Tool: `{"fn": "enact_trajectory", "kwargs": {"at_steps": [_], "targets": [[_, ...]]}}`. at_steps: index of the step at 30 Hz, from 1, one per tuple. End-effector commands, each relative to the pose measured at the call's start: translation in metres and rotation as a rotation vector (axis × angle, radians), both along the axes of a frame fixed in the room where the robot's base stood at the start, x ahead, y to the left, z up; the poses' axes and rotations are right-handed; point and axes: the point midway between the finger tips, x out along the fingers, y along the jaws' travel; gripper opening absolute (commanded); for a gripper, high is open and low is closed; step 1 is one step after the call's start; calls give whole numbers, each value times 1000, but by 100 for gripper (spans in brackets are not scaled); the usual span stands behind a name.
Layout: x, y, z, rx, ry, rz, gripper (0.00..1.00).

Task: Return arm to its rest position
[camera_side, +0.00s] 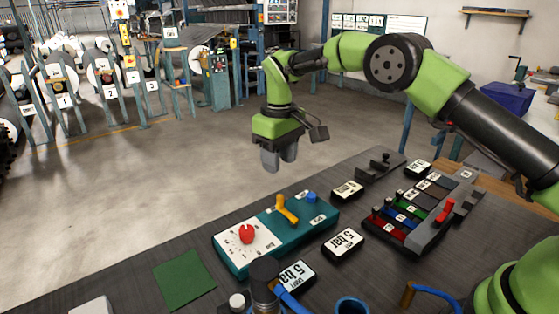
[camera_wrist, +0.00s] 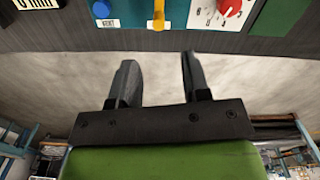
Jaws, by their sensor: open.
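My gripper (camera_side: 279,160) hangs from my green arm in the side view, fingers pointing down. It is in the air beyond the far edge of the dark table, with nothing between its fingers. In the wrist view my gripper (camera_wrist: 158,72) shows two dark fingers set apart with bare floor behind them. It touches nothing in either view.
A teal control box (camera_side: 276,232) with a red knob (camera_side: 247,234), yellow lever (camera_side: 286,208) and blue button (camera_side: 311,197) stands on the table. A rack of coloured pieces (camera_side: 408,212), several black label blocks (camera_side: 343,243) and a green square (camera_side: 185,279) lie around it.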

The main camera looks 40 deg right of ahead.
Motion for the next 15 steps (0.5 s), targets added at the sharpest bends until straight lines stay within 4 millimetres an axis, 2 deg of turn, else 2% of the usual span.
{"fn": "enact_trajectory", "kwargs": {"at_steps": [2,5,8,10,15], "targets": [[0,0,2,1,-2,-2,43],[-3,-1,15,9,-19,-16,43],[-12,-3,45,26,-60,-48,43],[-24,-5,72,44,-99,-80,43],[-68,-10,131,97,-200,-171,43]]}}
